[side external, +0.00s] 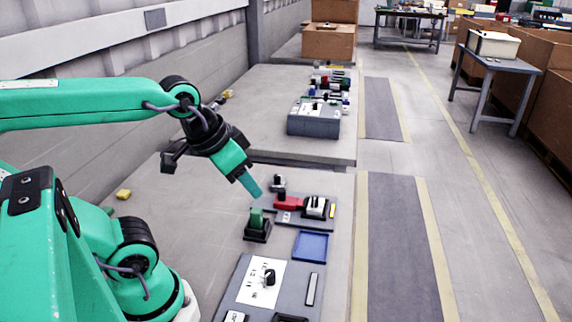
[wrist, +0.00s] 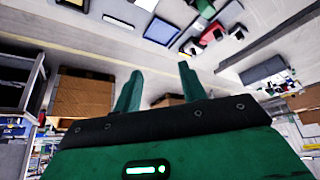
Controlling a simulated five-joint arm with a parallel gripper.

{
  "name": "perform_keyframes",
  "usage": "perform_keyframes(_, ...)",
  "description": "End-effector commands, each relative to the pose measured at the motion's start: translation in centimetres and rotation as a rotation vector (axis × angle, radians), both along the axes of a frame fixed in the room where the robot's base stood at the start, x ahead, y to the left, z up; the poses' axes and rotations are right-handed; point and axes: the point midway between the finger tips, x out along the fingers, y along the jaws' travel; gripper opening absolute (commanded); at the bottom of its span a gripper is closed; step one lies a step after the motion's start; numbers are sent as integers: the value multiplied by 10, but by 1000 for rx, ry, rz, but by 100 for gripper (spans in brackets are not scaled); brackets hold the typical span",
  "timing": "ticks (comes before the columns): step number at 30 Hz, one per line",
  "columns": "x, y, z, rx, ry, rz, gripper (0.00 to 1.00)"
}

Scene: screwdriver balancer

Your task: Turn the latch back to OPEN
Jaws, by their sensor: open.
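A black knob (side external: 268,277), which looks like the latch, stands on a white plate (side external: 247,284) on a grey panel at the front of the bench. Marks surround the knob, but they are too small to read, so I cannot tell its setting. My gripper (side external: 255,190) hangs above the bench, behind and apart from the knob, near a red block (side external: 288,203). In the wrist view, my gripper (wrist: 160,72) shows two green fingers spread apart with nothing between them. I cannot make out the knob in the wrist view.
A green-topped black stand (side external: 257,225) and an empty blue tray (side external: 311,245) lie between my gripper and the panel. A black-and-white device (side external: 316,207) sits right of the red block. A yellow block (side external: 123,194) lies far left. The bench's left middle is mostly clear.

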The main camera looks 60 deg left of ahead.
Motion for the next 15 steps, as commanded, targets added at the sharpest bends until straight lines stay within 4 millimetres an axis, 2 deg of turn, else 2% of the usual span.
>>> perform_keyframes(8, 23, 5, 5, 51, 49, -84, 41)
perform_keyframes(15, 62, 14, 7, 122, 123, -225, 41)
